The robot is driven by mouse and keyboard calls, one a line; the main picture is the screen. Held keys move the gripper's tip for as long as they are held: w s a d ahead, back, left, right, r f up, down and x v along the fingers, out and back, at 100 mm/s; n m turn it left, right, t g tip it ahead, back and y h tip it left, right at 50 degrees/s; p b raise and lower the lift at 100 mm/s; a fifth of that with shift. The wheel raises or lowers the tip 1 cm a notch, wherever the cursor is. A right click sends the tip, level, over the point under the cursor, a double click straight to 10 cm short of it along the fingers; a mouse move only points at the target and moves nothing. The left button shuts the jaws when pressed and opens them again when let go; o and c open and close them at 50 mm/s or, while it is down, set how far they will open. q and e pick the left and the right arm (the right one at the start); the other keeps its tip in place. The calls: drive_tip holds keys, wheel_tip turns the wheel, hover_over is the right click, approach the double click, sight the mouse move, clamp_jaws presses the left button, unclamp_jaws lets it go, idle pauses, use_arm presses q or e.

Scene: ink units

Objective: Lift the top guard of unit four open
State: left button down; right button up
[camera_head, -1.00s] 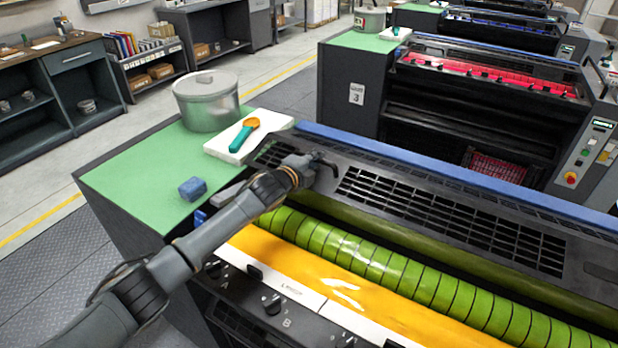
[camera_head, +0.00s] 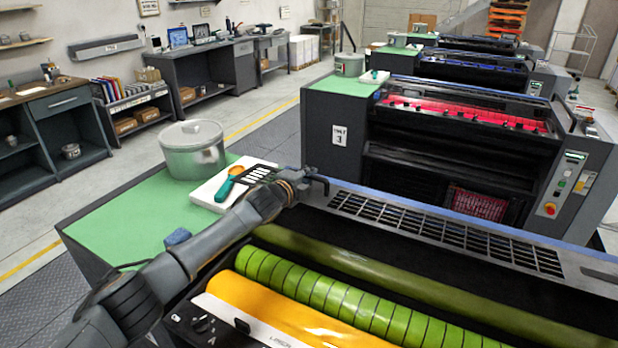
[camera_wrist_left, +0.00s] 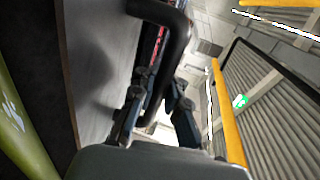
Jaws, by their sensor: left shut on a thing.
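The top guard (camera_head: 440,232) is a dark panel with a slotted grille on the nearest unit, the one in front of the unit labelled 3. It is tilted up, with a dark gap and an olive roller (camera_head: 370,268) showing below it. My left gripper (camera_head: 318,184) is at the guard's left end, shut on its black handle. In the left wrist view the black handle (camera_wrist_left: 176,45) runs between the fingers (camera_wrist_left: 153,98), with the grey guard panel (camera_wrist_left: 100,75) to its left. My right gripper is in neither view.
A green side top (camera_head: 125,215) carries a lidded pot (camera_head: 193,160), a white pad (camera_head: 208,195) with a teal-handled scoop (camera_head: 226,188), and a blue block (camera_head: 177,237) beside my arm. A green banded roller (camera_head: 330,300) and yellow ink (camera_head: 265,300) lie in front. Unit 3 (camera_head: 345,165) stands behind.

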use_arm(q)
drive_tip(key=shift+w+r, duration=0.1)
drive_tip(key=shift+r, duration=0.2)
drive_tip(key=c, duration=1.6)
unclamp_jaws()
drive_tip(key=shift+a, duration=0.1)
drive_tip(key=shift+c, duration=0.2)
drive_tip(key=shift+s+a, duration=0.1)
drive_tip(key=shift+s, duration=0.2)
drive_tip(key=shift+f, duration=0.1)
drive_tip(key=shift+s, duration=0.25)
drive_tip(key=v, duration=1.1)
drive_tip(key=shift+s+a, duration=0.15)
drive_tip(key=shift+a, duration=0.05)
